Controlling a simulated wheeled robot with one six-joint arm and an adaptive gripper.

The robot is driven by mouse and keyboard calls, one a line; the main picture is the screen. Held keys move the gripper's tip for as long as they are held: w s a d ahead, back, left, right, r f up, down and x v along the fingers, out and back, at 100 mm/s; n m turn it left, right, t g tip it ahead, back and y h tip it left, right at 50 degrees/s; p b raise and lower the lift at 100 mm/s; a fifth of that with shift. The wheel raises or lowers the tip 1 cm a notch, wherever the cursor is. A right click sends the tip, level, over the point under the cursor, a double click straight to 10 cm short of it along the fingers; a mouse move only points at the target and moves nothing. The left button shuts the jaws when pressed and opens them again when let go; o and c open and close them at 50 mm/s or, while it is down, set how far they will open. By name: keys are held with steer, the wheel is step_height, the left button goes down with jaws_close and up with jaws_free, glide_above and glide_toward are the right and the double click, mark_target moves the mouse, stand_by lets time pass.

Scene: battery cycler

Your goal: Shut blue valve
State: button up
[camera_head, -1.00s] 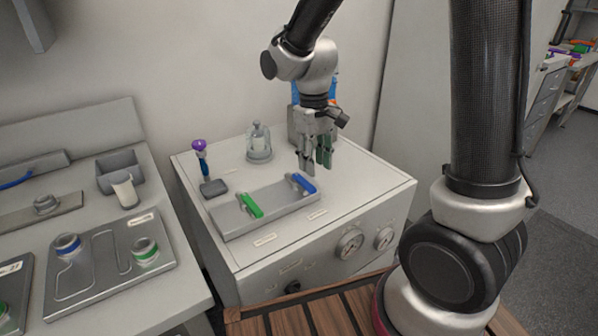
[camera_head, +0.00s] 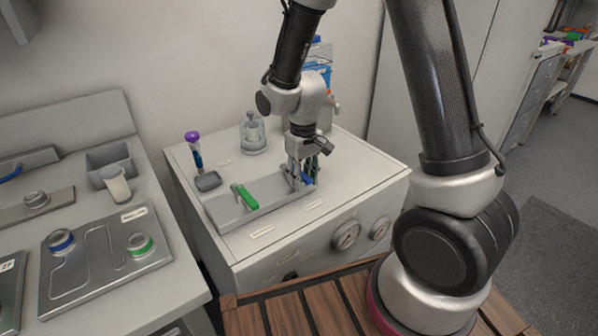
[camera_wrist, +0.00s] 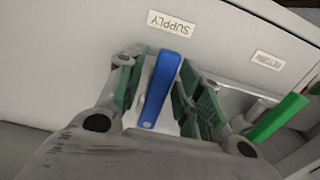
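The blue valve handle (camera_wrist: 160,88) lies between the two spread fingers of my gripper (camera_wrist: 165,92) in the wrist view, near the SUPPLY label. A gap shows on each side of the handle. In the head view my gripper (camera_head: 304,180) points down over the right end of the grey tray, and only a bit of the blue handle (camera_head: 307,179) shows beside the fingers. The green valve handle (camera_head: 245,196) is to the left in the same tray, and it shows at the right of the wrist view (camera_wrist: 277,118).
The valve tray (camera_head: 232,222) sits on a white cabinet (camera_head: 365,185) with gauges (camera_head: 347,234) on its front. A glass vessel (camera_head: 252,133), a purple-topped tool (camera_head: 193,146) and a blue bottle (camera_head: 319,62) stand around it. A panel bench is at left.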

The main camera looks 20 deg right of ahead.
steer(key=shift+c, duration=0.2)
steer(key=shift+c, duration=1.4)
steer(key=shift+a+m, duration=0.1)
steer(key=shift+m, duration=0.2)
steer(key=o, duration=0.3)
steer(key=a+m, duration=0.1)
steer(key=m, duration=0.1)
steer(key=shift+a+m, duration=0.15)
steer(key=shift+m, duration=0.15)
steer(key=o, duration=0.6)
steer(key=a+m, duration=0.1)
steer(key=m, duration=0.2)
steer(key=shift+a, duration=0.2)
steer(key=shift+c, duration=0.2)
